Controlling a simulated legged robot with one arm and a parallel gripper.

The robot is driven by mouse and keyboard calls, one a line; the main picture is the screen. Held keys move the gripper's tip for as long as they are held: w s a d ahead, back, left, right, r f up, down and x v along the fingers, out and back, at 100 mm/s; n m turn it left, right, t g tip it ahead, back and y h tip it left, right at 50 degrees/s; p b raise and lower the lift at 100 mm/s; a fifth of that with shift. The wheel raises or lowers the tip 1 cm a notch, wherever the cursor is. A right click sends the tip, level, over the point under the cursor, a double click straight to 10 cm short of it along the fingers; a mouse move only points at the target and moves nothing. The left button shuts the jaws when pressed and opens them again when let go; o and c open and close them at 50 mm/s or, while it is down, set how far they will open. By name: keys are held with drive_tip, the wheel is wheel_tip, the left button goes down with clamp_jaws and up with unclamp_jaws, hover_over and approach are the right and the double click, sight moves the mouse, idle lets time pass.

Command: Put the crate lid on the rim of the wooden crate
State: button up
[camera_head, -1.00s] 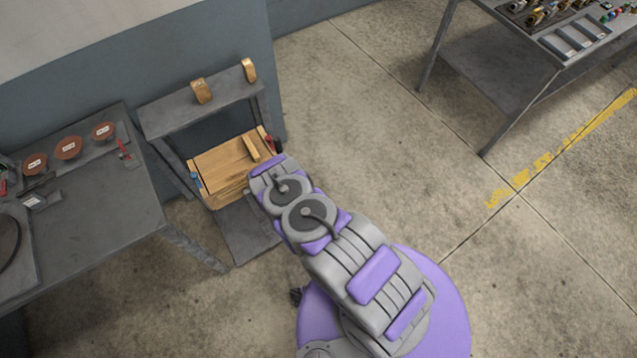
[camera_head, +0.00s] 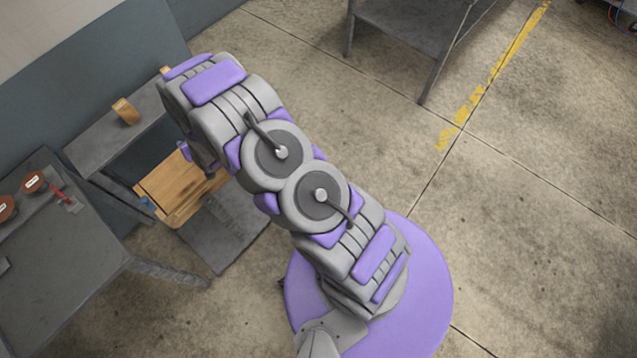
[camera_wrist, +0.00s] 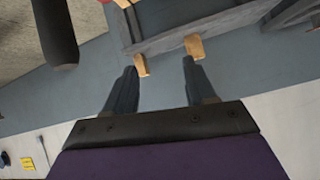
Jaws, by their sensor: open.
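The wooden crate (camera_head: 184,212) stands low inside the grey stand in the head view, partly hidden by my arm. A flat wooden panel, apparently the crate lid (camera_head: 162,184), lies over its top; how it sits on the rim cannot be made out. My gripper (camera_wrist: 160,88) is open in the wrist view, with nothing between its fingers. The head view hides it behind my raised arm. Beyond the fingertips are two wooden blocks (camera_wrist: 141,65) (camera_wrist: 194,46) on the stand's upper edge. The crate does not show clearly in the wrist view.
The grey stand (camera_head: 100,143) has an upper shelf above the crate, against a blue-grey wall. A grey table (camera_head: 70,265) with round red-brown items (camera_head: 34,182) stands at left. Another table (camera_head: 410,40) is at the top right. The concrete floor at right is clear.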

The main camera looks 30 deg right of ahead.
drive_tip(key=s+d+r+g+h, duration=0.1)
drive_tip(key=s+d+r+g, duration=0.3)
drive_tip(key=s+r, duration=0.6)
drive_tip(key=s+d+r+g, duration=0.2)
drive_tip(key=s+d+r, duration=0.45)
drive_tip(key=r, duration=0.65)
drive_tip(key=s+d+r+g, duration=0.2)
drive_tip(key=s+r, duration=0.1)
drive_tip(key=s, duration=0.7)
drive_tip(key=s+d+r+g+h, duration=0.1)
drive_tip(key=s+d+r+g, duration=0.1)
drive_tip(key=s, duration=0.8)
drive_tip(key=s+d+r+m+g, duration=0.1)
drive_tip(key=s+r, duration=0.4)
drive_tip(key=s, duration=0.6)
drive_tip(key=shift+d+r+g+h, duration=0.25)
drive_tip(key=shift+d+g, duration=0.35)
drive_tip(key=shift+d, duration=0.6)
wheel_tip(320, 180, down, 8)
drive_tip(key=b, duration=0.8)
drive_tip(key=shift+f, duration=0.25)
drive_tip(key=shift+w, duration=0.1)
